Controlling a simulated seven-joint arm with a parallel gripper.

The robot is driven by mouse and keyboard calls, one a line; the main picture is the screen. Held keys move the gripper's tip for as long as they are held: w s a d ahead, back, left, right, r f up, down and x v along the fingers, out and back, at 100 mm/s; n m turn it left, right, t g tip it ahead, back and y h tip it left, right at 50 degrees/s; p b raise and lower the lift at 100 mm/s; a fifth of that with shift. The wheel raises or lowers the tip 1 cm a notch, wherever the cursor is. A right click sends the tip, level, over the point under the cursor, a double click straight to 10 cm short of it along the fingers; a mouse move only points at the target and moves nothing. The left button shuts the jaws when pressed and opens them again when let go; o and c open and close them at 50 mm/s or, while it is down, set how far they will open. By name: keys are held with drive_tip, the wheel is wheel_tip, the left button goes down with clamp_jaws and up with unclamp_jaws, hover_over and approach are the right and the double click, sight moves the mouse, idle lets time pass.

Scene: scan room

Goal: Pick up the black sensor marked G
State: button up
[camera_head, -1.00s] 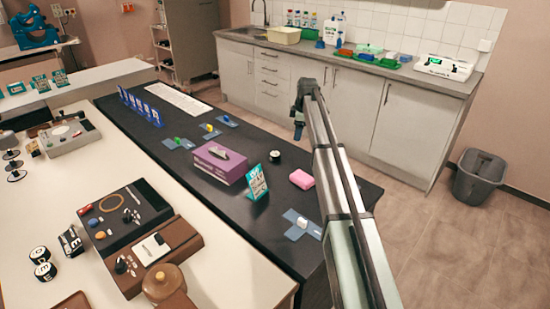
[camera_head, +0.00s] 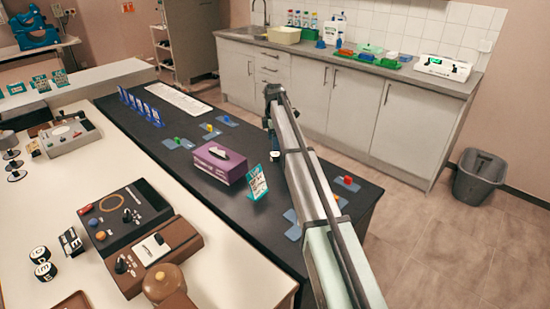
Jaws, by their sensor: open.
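Two short black cylinders with white marked tops, the upper one (camera_head: 40,255) and the lower one (camera_head: 46,271), stand on the white table at the lower left. Their letters are too small to read, so I cannot tell whether either is the black sensor marked G. The dark cylinder on the black bench is now hidden behind my arm. My gripper (camera_head: 270,126) is at the arm's far end, hanging above the far side of the black bench, away from the two cylinders. It is open; no object shows in it.
A purple tissue box (camera_head: 218,163) and a teal-edged sign (camera_head: 257,183) stand on the black bench (camera_head: 130,142). Blue mats with small coloured blocks, including a red block (camera_head: 348,180), lie there too. A dark control box (camera_head: 122,212) is on the white table (camera_head: 215,272).

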sight(275, 154)
drive_tip(key=shift+w+d+f, duration=0.1)
drive_tip(key=shift+d+f, duration=0.05)
drive_tip(key=shift+f, duration=1.5)
drive_tip(key=shift+d+f, duration=0.1)
drive_tip(key=shift+f, duration=1.5)
drive_tip(key=c, duration=1.2)
